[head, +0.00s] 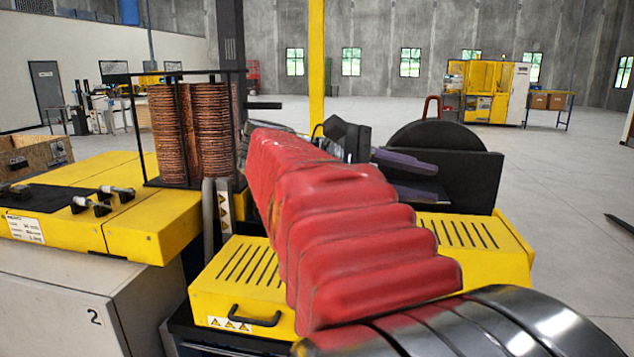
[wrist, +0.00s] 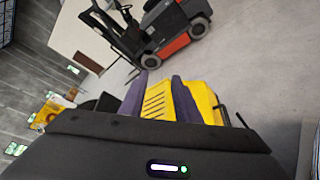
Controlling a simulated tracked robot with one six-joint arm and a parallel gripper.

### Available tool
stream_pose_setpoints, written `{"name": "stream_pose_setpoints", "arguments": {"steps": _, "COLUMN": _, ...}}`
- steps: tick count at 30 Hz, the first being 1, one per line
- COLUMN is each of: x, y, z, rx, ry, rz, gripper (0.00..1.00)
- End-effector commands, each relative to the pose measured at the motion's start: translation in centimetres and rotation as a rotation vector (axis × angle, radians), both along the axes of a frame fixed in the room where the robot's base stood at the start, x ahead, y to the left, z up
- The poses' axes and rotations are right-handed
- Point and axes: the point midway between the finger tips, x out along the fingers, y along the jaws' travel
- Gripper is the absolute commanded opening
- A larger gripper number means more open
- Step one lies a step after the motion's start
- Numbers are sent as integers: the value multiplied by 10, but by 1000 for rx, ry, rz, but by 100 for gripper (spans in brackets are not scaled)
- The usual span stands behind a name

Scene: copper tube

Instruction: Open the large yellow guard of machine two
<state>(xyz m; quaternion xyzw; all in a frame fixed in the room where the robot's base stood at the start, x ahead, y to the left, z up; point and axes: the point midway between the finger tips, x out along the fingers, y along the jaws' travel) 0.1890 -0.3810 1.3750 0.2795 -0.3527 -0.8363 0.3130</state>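A yellow slotted guard (head: 235,285) fills the lower middle of the head view. A black handle (head: 240,318) is on its front face. My red-sleeved arm crosses in front and hides its middle. A grey cabinet (head: 60,300) marked "2" stands at left under another yellow cover (head: 160,220). My gripper (head: 408,168) has purple fingers and is beyond the guard, apart from the handle. In the wrist view, the fingers of my gripper (wrist: 160,98) are spread with nothing held. The yellow slotted guard (wrist: 200,95) shows behind and between them.
Stacks of copper coils (head: 210,130) stand in a black frame at left. A dark disc and panel (head: 470,175) stand behind the guard. A forklift (wrist: 150,35) shows in the wrist view. Open concrete floor (head: 570,230) lies to the right.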

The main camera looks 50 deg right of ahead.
Motion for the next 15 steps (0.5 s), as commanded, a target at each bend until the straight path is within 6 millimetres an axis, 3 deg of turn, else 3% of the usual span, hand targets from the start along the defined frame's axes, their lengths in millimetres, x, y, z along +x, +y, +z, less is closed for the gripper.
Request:
{"name": "stream_pose_setpoints", "arguments": {"steps": 6, "x": 14, "y": 14, "z": 4, "rx": 0, "ry": 1, "rz": 2, "gripper": 30}}
{"name": "stream_pose_setpoints", "arguments": {"steps": 15, "x": 15, "y": 16, "z": 5, "rx": 0, "ry": 1, "rz": -1, "gripper": 30}}
